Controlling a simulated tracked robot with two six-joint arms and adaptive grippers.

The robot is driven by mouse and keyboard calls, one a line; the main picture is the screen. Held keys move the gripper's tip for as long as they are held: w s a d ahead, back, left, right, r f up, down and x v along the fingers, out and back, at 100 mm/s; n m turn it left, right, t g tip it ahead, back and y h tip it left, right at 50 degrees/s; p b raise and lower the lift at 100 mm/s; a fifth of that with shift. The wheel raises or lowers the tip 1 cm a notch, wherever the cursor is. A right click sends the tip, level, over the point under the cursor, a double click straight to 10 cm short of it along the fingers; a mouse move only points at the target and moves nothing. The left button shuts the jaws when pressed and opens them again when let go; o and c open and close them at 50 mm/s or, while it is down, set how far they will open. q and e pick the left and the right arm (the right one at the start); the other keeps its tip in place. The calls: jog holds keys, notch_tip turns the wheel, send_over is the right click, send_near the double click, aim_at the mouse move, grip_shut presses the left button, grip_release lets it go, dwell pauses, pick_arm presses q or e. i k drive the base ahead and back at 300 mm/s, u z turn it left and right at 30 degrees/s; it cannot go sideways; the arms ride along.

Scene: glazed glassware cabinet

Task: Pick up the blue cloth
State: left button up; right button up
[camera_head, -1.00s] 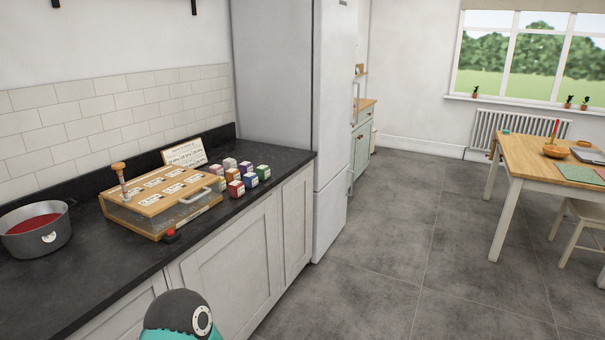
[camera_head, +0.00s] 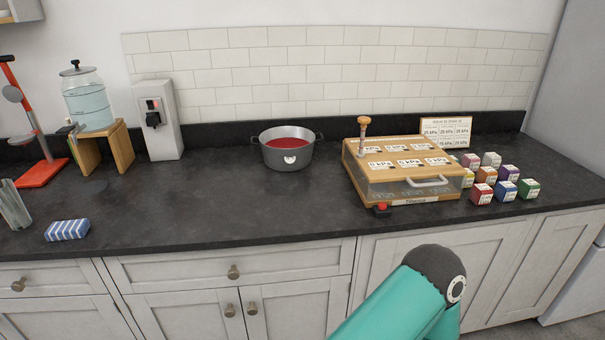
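A blue cloth (camera_head: 67,230) with white stripes lies folded on the dark countertop at the left, near the front edge. It is fully visible and nothing touches it from above. Neither of my grippers is in view. Only a teal and dark grey link of my own arm shows at the bottom, right of centre, in front of the cabinet doors, well to the right of the cloth.
A grey object (camera_head: 12,206), cut off by the left edge, stands beside the cloth. Behind are a red stand (camera_head: 40,172), a water dispenser (camera_head: 88,100) and a grey switch box (camera_head: 158,120). A pot (camera_head: 288,155) and wooden case (camera_head: 405,172) stand rightward. Counter between cloth and pot is clear.

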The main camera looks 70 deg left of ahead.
aim_at(67, 229)
jog(key=z, duration=0.1)
jog(key=i, duration=0.2)
jog(key=u, duration=2.5)
jog(key=i, duration=0.2)
jog(key=u, duration=1.9)
jog(key=k, duration=0.4)
jog(key=u, duration=0.5)
jog(key=i, duration=1.5)
jog(key=z, duration=0.45)
